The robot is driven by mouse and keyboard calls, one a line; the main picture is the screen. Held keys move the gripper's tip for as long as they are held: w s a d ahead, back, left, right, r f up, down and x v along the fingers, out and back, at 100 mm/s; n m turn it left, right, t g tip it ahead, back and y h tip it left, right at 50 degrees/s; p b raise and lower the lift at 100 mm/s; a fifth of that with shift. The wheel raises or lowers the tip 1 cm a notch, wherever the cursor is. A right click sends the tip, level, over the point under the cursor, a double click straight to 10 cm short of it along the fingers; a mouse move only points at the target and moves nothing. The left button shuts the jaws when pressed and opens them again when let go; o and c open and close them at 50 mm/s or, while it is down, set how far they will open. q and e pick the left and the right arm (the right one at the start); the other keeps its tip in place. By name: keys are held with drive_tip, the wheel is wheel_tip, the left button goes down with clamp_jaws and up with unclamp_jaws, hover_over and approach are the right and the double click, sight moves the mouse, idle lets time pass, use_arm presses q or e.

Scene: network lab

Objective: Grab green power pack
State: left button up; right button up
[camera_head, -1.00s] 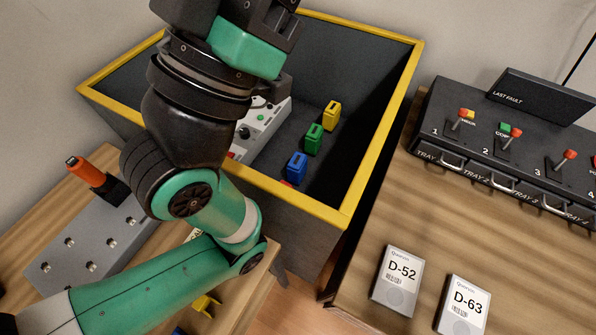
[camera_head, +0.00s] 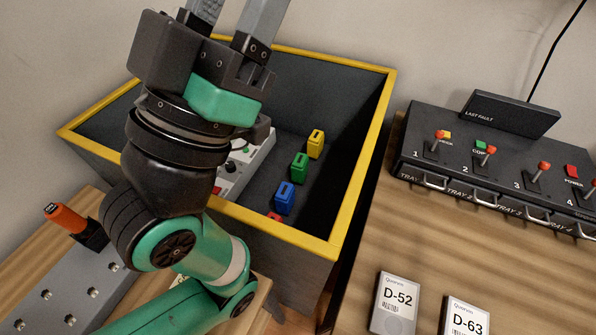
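The green power pack (camera_head: 299,167) stands in a dark bin with a yellow rim (camera_head: 364,165), between a yellow pack (camera_head: 316,144) and a blue pack (camera_head: 285,198). A red pack (camera_head: 273,216) is mostly hidden behind the bin's near rim. My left gripper (camera_head: 232,12) is above the bin, up and left of the green pack in the picture and apart from it. Its two fingers stand apart with a gap between them, so it looks open. Their tips are cut off by the top edge. My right gripper is not in view.
A grey-white device (camera_head: 246,160) lies in the bin, partly behind my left arm. A black panel with levers and trays (camera_head: 500,160) stands on the right table (camera_head: 440,240), with boxes D-52 (camera_head: 396,302) and D-63 (camera_head: 465,315). An orange-handled tool (camera_head: 66,217) stands at left.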

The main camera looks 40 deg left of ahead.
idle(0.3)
use_arm(q)
drive_tip(key=o, duration=0.8)
